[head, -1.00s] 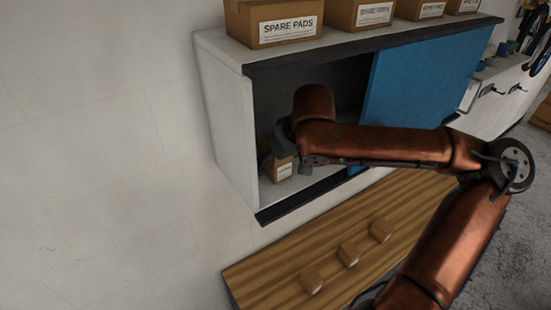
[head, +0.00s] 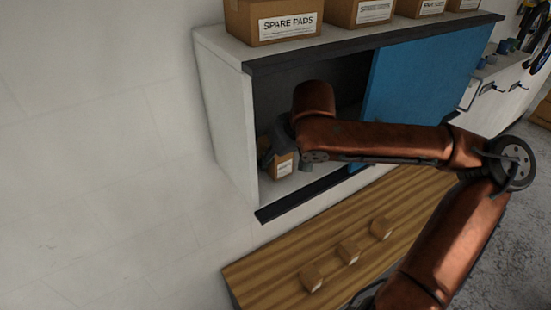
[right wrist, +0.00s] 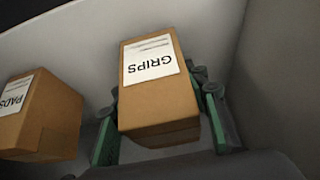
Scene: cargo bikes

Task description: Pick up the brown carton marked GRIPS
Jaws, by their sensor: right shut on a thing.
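The brown carton marked GRIPS (right wrist: 148,108) is in the right wrist view, its white label upside down in the picture. My right gripper (right wrist: 160,92) has its green-padded fingers on both sides of it and is shut on it. In the head view a small labelled carton (head: 283,165) shows at my right gripper (head: 281,150) inside the open left part of the wall cabinet (head: 228,120). Its label is too small to read there, and my arm hides part of the gripper. My left gripper is in neither view.
A carton marked PADS (right wrist: 40,115) stands close to the left in the right wrist view. A blue sliding door (head: 420,75) covers the cabinet's right part. Larger cartons, one marked SPARE PADS (head: 272,20), stand on top. Three small cartons lie on the wooden bench (head: 265,270) below.

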